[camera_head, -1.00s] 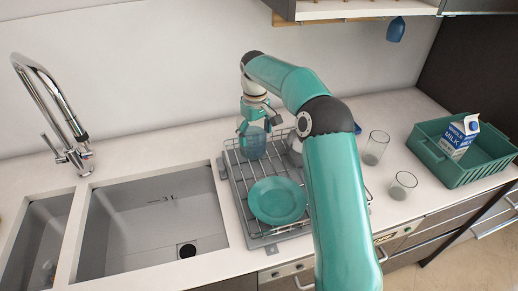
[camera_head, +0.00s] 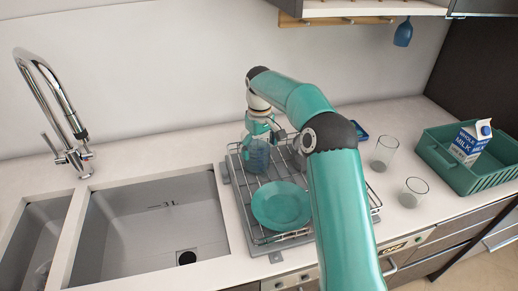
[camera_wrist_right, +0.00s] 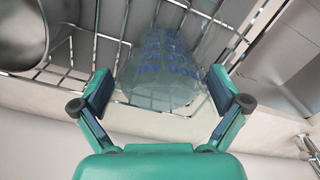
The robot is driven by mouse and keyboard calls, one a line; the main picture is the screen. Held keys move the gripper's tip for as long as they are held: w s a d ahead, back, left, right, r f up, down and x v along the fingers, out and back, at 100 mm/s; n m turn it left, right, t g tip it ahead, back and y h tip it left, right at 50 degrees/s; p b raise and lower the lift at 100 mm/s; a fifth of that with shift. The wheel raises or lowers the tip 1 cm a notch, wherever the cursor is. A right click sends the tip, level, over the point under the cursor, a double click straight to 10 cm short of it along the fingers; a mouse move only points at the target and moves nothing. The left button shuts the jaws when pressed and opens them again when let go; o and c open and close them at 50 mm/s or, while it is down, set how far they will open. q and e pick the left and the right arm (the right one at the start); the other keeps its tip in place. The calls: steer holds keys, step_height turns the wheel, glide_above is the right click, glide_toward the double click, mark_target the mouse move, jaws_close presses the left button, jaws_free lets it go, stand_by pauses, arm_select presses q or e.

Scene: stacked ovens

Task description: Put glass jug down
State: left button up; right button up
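The glass jug (camera_head: 257,155) is clear and bluish. It stands at the back left of the wire dish rack (camera_head: 247,222), behind the teal plate (camera_head: 281,205). In the right wrist view the jug (camera_wrist_right: 160,75) shows blue lettering and lies between and beyond my fingertips, with the rack wires around it. My right gripper (camera_head: 262,130) is just above the jug, pointing down. Its fingers (camera_wrist_right: 160,92) are spread on both sides of the jug, with narrow gaps that suggest no grip. The jug's base is hard to see. My left gripper is not in view.
A metal pot (camera_wrist_right: 22,35) is close beside the jug. Two clear glasses (camera_head: 384,153) (camera_head: 413,192) stand right of the rack. A green crate (camera_head: 448,170) holds a milk carton (camera_head: 470,142). The sink (camera_head: 150,235) is empty at left. A shelf (camera_head: 365,10) hangs above.

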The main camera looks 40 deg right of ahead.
steer(key=shift+r, duration=0.1)
step_height(320, 180, up, 12)
steer(key=p, duration=0.2)
stand_by(0.5)
stand_by(0.4)
